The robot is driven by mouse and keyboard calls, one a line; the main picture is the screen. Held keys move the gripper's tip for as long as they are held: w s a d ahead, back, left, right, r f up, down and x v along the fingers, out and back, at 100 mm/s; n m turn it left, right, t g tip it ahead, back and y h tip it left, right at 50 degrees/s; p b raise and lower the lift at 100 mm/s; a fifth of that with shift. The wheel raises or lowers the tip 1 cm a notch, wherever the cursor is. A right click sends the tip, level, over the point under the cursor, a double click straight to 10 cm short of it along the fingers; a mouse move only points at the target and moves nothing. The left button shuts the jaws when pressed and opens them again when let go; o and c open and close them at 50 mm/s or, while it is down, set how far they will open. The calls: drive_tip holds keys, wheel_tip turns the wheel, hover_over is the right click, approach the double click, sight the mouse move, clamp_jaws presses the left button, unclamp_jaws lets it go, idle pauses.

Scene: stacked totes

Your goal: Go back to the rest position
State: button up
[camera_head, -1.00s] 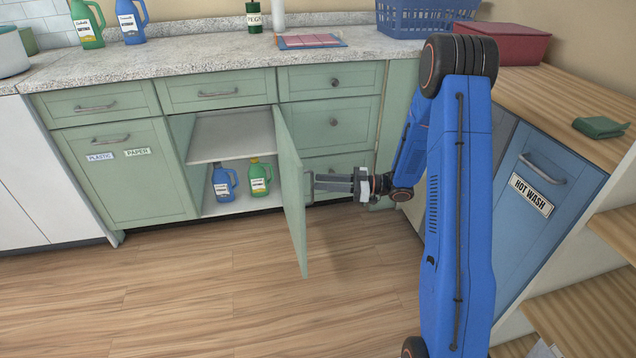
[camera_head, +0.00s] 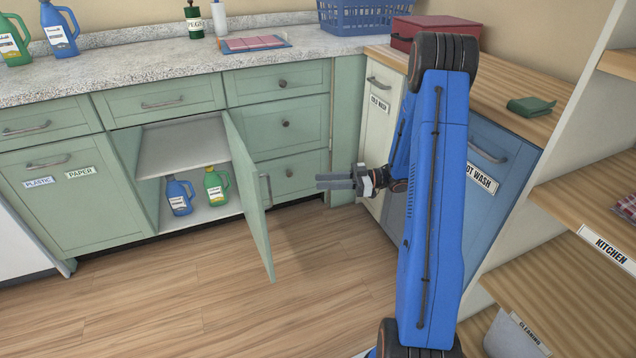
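My gripper (camera_head: 322,182) is stretched out to the left from my blue arm, in front of the green drawers. Its fingers look parallel with a narrow gap between them, and nothing shows between them. The open green cabinet door (camera_head: 247,190) stands to the left of the fingertips, with its handle (camera_head: 266,190) on the side facing my gripper. The fingertips are apart from the door and handle. Inside the open cabinet (camera_head: 150,190), a blue bottle (camera_head: 179,197) and a green bottle (camera_head: 216,186) stand on the bottom.
The floor (camera_head: 200,300) in front of the cabinet is clear. At the right are the blue hot wash front (camera_head: 470,200), a wooden counter with a green cloth (camera_head: 531,106), and open shelves (camera_head: 590,220). A blue basket (camera_head: 365,15) and red box (camera_head: 435,28) stand behind my arm.

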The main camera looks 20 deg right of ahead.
idle(0.5)
drive_tip(key=w+r+m+t+h, duration=0.3)
drive_tip(key=w+r+t+h, duration=0.3)
drive_tip(key=w+r+h, duration=0.4)
drive_tip(key=s+d+r+m+h, duration=0.3)
drive_tip(key=s+r+m+h, duration=0.2)
drive_tip(key=s+r+h, duration=0.4)
drive_tip(key=s+a+m+g, duration=0.2)
drive_tip(key=s+a, duration=0.1)
drive_tip(key=s, duration=0.9)
drive_tip(key=s+a+f+m+g+y, duration=0.1)
drive_tip(key=s+a, duration=0.3)
drive_tip(key=s, duration=0.8)
drive_tip(key=s+a+m+g+y, duration=0.1)
drive_tip(key=s+a+m+g, duration=0.2)
drive_tip(key=s, duration=1)
drive_tip(key=shift+a+f+g, duration=0.3)
drive_tip(key=shift+a+g, duration=0.2)
drive_tip(key=shift+a, duration=0.25)
